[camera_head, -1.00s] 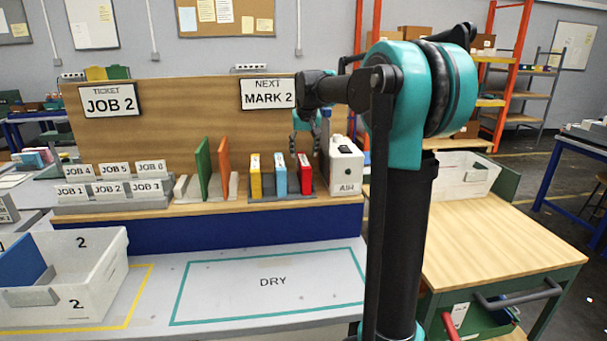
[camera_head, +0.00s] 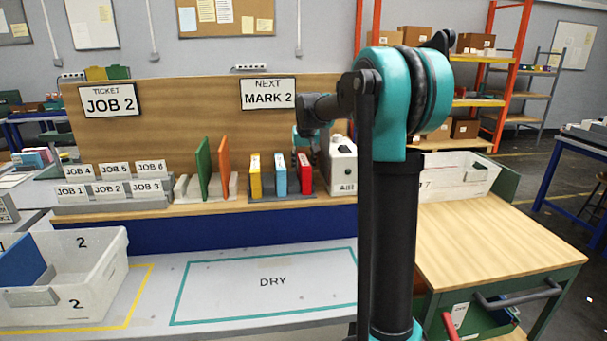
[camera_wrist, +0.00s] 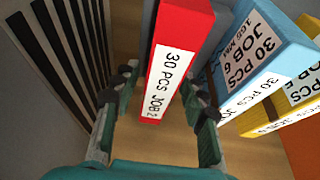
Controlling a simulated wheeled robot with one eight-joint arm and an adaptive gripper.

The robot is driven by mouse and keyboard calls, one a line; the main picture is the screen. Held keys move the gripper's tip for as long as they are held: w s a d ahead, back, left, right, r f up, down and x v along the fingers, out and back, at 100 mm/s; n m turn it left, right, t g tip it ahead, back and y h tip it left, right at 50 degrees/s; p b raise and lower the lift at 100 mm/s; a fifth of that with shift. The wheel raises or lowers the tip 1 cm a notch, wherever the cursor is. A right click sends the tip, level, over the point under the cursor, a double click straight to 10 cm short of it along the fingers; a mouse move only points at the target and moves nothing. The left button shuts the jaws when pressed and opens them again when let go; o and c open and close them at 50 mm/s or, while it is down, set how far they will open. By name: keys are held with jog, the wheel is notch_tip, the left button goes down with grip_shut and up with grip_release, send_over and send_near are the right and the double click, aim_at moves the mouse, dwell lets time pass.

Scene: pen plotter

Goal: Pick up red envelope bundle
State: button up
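The red envelope bundle (camera_head: 305,174) stands upright at the right end of a row on the shelf, beside the blue bundle (camera_head: 280,175). In the wrist view the red bundle (camera_wrist: 170,75) bears a white label reading "30 PCS JOB 2". My gripper (camera_wrist: 162,100) is open, with one finger on either side of the red bundle. A gap shows between the left finger and the bundle; the right finger lies between the red and blue bundles. In the head view my gripper (camera_head: 305,146) is just above the red bundle, its fingers partly hidden.
A yellow bundle (camera_head: 255,177) stands left of the blue one. The white AIR box (camera_head: 343,166) stands close on the right. Green (camera_head: 202,168) and orange (camera_head: 224,167) boards stand farther left. The wooden back panel (camera_head: 190,110) rises behind.

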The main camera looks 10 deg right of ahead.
grip_shut()
jog(key=shift+r, duration=0.1)
